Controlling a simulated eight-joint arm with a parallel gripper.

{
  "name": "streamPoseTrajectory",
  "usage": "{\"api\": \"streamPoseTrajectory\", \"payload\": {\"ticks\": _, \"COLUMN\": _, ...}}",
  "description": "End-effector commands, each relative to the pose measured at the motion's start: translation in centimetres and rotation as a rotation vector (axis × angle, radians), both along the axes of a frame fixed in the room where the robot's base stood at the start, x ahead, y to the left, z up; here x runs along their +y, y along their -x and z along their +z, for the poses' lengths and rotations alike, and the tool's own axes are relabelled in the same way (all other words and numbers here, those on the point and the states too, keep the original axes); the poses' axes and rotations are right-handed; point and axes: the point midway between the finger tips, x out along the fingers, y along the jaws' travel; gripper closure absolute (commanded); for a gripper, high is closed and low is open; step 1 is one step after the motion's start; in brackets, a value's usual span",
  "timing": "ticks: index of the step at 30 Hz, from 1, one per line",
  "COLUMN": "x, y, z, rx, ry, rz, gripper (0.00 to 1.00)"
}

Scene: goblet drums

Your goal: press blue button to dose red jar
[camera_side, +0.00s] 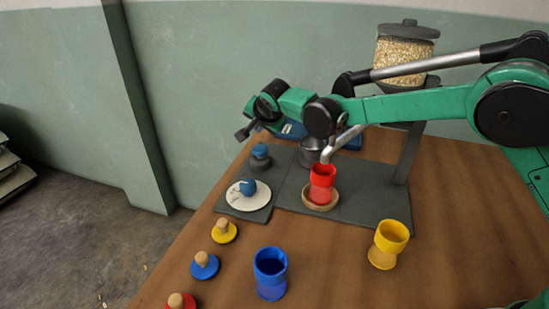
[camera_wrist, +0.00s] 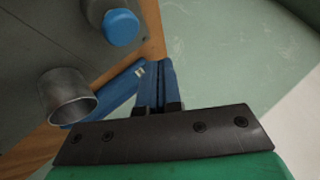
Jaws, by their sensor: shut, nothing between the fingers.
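The blue button (camera_side: 260,150) is a blue cap on a grey round base at the back left of the grey board. It also shows in the wrist view (camera_wrist: 121,28), at the top. The red jar (camera_side: 321,192) stands upright on a wooden saucer (camera_side: 306,201) under the metal spout (camera_side: 342,145). My gripper (camera_wrist: 164,66) is shut and empty in the wrist view. It is apart from the button, which is to the left of and above the fingertips there. In the side view my gripper is above and near the button, but its fingertips are hard to make out.
A metal cup (camera_wrist: 68,100) is close to my gripper. A grain hopper (camera_side: 403,55) stands behind. A white dial (camera_side: 238,202) has a blue knob (camera_side: 248,187). The blue jar (camera_side: 270,274), yellow jar (camera_side: 388,245) and several knobbed lids are in front.

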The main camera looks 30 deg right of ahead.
Motion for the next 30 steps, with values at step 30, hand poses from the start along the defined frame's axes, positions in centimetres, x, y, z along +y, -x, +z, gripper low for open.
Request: {"api": "streamPoseTrajectory", "payload": {"ticks": 30, "x": 0.0, "y": 0.0, "z": -2.8, "rx": 0.000, "ry": 0.000, "rz": 0.000, "gripper": 1.00}}
